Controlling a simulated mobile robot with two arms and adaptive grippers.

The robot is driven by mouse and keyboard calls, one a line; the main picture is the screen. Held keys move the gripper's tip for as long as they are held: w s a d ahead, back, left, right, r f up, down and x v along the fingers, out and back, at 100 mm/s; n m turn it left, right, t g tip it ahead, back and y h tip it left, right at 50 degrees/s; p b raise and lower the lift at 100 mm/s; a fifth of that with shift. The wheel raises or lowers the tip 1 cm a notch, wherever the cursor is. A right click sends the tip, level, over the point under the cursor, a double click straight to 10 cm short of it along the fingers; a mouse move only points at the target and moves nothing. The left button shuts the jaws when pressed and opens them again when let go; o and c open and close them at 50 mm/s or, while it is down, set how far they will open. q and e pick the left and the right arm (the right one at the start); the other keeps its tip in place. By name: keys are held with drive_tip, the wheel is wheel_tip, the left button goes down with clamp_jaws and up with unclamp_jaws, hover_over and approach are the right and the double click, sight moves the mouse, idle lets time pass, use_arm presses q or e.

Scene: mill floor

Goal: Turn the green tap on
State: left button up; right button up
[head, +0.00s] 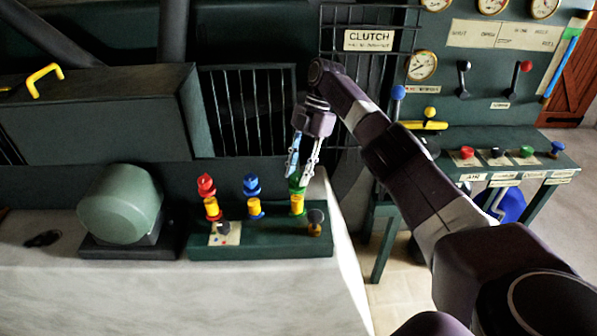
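The green tap (297,186) has a green top on a yellow body. It stands at the right of a row of taps on a dark green base block (270,245). My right gripper (298,176) comes down from above, with its two fingers apart and their tips at the top of the green tap. The fingers partly hide the green handle, and I cannot tell whether they touch it. My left gripper is not in view.
A red tap (207,187) and a blue tap (252,185) stand left of the green one. A dark knob (315,217) is at its front right. A rounded green motor housing (120,203) sits further left. A side console (515,158) with coloured buttons stands right.

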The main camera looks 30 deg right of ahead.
sight(298, 175)
drive_tip(key=o, duration=0.3)
drive_tip(key=shift+o, duration=0.2)
drive_tip(key=shift+r, duration=0.1)
wheel_tip(298, 175, up, 10)
idle(0.8)
